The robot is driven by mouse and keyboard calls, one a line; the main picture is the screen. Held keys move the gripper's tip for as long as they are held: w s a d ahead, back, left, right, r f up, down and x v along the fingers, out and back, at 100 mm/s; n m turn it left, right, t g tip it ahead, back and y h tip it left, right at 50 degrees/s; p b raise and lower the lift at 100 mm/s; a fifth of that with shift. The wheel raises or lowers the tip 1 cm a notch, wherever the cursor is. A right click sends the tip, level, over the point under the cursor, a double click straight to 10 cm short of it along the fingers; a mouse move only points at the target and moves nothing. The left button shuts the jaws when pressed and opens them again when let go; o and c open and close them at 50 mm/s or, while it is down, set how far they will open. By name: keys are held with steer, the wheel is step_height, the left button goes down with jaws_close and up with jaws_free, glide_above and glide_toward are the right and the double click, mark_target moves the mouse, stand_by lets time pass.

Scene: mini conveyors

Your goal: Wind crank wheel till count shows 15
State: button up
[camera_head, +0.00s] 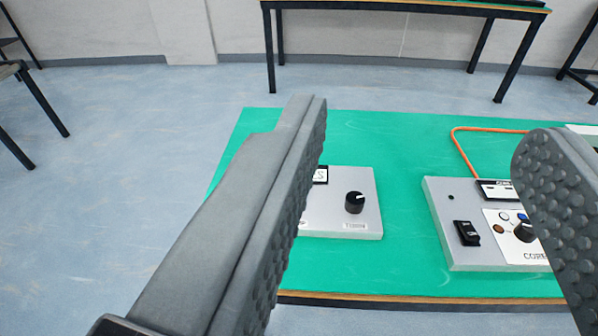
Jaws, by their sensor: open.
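My gripper (420,165) is open, with one textured grey finger at the left and the other at the right edge. Nothing is between the fingers. They appear in front of and above a green-topped table (400,276). No crank wheel shows in this view. No readable count shows either. A light grey box (345,201) with a black knob (355,202) stands on the table between the fingers, and the left finger hides its left part, including most of a small labelled plate (320,175).
A second grey control box (437,208) with a black switch (467,233) stands at the right, partly behind the right finger. An orange cable (462,150) runs behind it. Another table (400,5) stands by the far wall.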

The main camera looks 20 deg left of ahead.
steer(key=n+g, duration=0.5)
steer(key=g, duration=1.2)
glide_above(356, 198)
step_height(356, 198, down, 14)
steer(key=shift+n, duration=0.3)
step_height(356, 198, down, 17)
steer(key=shift+f, duration=0.2)
steer(key=shift+c, duration=0.5)
steer(key=c, duration=0.9)
